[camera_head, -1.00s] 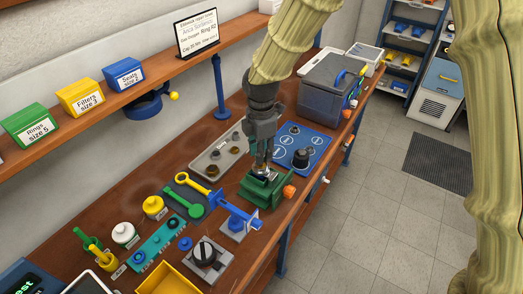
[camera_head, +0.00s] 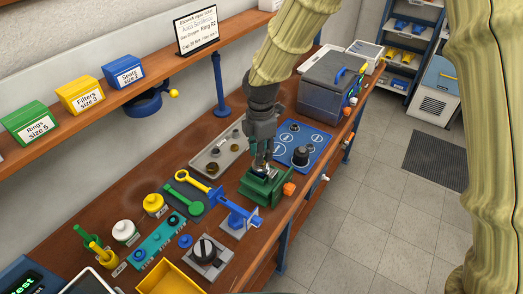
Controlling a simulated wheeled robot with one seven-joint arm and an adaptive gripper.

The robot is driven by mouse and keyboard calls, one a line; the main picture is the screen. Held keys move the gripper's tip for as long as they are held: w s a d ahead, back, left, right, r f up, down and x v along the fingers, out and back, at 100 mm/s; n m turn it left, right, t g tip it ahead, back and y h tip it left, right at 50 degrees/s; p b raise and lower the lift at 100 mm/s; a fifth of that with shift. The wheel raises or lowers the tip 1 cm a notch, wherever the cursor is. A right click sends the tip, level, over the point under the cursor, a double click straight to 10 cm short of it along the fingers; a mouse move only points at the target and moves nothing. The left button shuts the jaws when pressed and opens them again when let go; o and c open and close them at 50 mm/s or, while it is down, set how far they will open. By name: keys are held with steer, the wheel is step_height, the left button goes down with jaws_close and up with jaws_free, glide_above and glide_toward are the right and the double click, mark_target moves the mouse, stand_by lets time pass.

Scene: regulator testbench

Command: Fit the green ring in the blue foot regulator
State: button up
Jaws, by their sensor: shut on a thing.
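My gripper (camera_head: 262,166) points down over a green vise (camera_head: 259,190) with an orange knob, on the wooden bench. It is shut on a small silvery metal part at the vise's top; the fingers and the small scale hide most of this part and how it sits in the jaws. I cannot tell whether it belongs to the blue foot regulator, and no blue foot shows there. A teal strip (camera_head: 148,256) at the front left carries small dark and blue ring-like pieces. I cannot pick out the green ring for sure.
A grey tray (camera_head: 202,172) with small round parts lies behind the vise. A blue mat (camera_head: 314,141) with dark parts lies to its right. Blue, yellow and green tools (camera_head: 238,208) lie close on its left. A grey box (camera_head: 325,95) stands farther back.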

steer(key=shift+f, duration=0.95)
stand_by(0.8)
steer(key=o, duration=1.3)
steer(key=shift+r, duration=0.15)
steer(key=shift+r+p, duration=3.3)
steer(key=shift+r, duration=0.55)
